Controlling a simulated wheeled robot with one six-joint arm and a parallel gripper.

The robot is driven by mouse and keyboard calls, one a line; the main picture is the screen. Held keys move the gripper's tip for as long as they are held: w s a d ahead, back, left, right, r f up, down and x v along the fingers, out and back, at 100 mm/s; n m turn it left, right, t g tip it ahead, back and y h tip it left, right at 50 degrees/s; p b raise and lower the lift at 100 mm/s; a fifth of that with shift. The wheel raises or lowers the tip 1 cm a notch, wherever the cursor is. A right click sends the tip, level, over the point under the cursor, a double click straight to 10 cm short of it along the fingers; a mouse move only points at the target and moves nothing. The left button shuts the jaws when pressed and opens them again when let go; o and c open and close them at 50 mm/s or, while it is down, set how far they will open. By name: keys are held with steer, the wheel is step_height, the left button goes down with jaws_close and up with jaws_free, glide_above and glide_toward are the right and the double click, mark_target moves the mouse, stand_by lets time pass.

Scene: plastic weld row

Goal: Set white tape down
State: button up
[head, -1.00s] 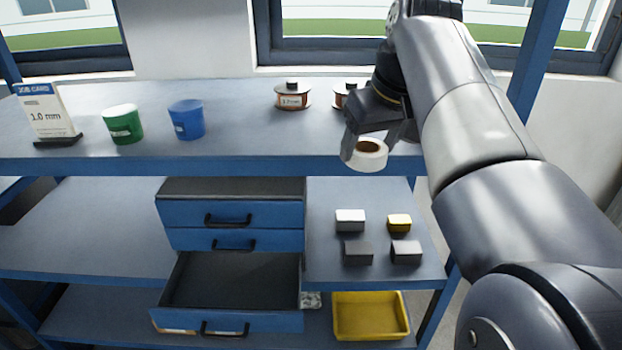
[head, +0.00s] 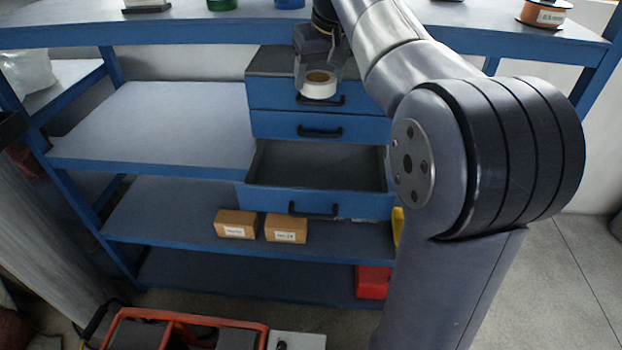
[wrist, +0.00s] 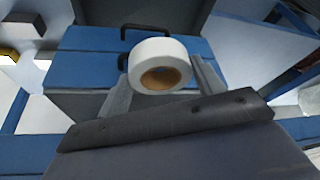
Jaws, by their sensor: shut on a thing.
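The roll of white tape (head: 319,90) has a brown core. My gripper (head: 318,80) is shut on it and holds it in the air in front of the blue drawer unit (head: 273,124). In the wrist view the white tape (wrist: 150,57) sits between the two fingers of my gripper (wrist: 160,80), with blue drawer fronts and a black handle behind it. The lowest drawer (head: 265,198) of the unit is pulled open below the tape. The part of its inside that shows looks empty.
Two small labelled brown boxes (head: 286,228) stand on the shelf below the open drawer. The middle shelf (head: 160,125) left of the drawers is bare. A red-rimmed tote (head: 195,319) is at the bottom. An orange-flanged spool (head: 544,12) stands on the top at right.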

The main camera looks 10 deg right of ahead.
step_height(320, 180, down, 26)
steer(key=shift+f+b, duration=0.1)
steer(key=shift+b, duration=0.35)
steer(key=shift+f, duration=0.15)
steer(key=o, duration=1)
steer(key=shift+s+r, duration=0.1)
steer(key=shift+r, duration=0.35)
steer(key=v, duration=1.1)
steer(key=shift+r, duration=0.25)
